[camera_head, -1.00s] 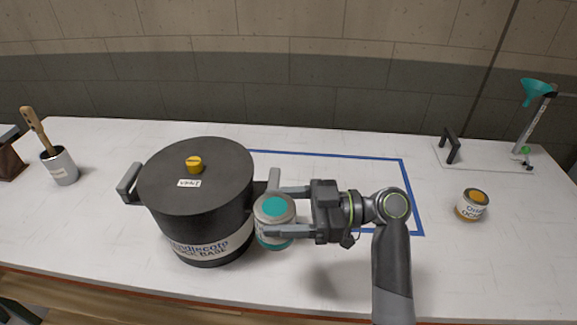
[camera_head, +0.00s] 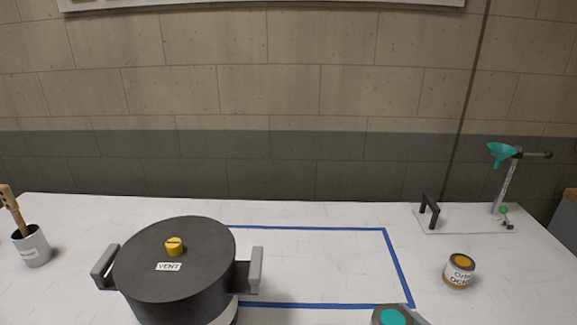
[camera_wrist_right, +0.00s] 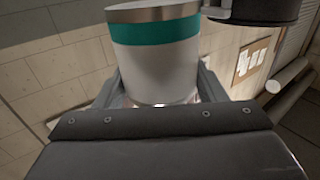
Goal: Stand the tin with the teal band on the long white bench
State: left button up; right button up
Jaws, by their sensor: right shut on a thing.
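The tin with the teal band (camera_wrist_right: 155,35) is in the right wrist view, a pale cylinder with a metal rim. My right gripper (camera_wrist_right: 158,90) is shut on it, one finger on each side. In the head view only the tin's teal top (camera_head: 393,317) shows at the bottom edge, so its height above the bench is hard to judge. The long white bench (camera_head: 320,212) runs across the head view. A blue outline (camera_head: 310,228) marks an empty rectangle on it. My left gripper is out of view.
A black pot (camera_head: 172,265) with a yellow vent knob stands left of the blue outline, its right handle over the outline's left part. A brush cup (camera_head: 32,247) stands far left.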

jog(key=shift+s+d+r+m, duration=0.35)
jog(key=shift+s+d, duration=0.15)
jog(key=shift+d, duration=0.1)
dwell(0.4)
jog(key=a+r+n+g+y, duration=0.3)
jog(key=a+n+g+y, duration=0.1)
jog(key=a, duration=0.3)
jog(key=a+r+n+g+y, duration=0.3)
jog(key=a+r+n+g, duration=0.15)
jog(key=a, duration=0.25)
jog(key=w+f+n+g, duration=0.3)
jog(key=f+n+g, duration=0.2)
jog(key=g, duration=0.9)
jog(key=shift+a+f+n, duration=0.3)
jog(key=shift+a+n, duration=0.05)
jog(key=shift+n, duration=1.55)
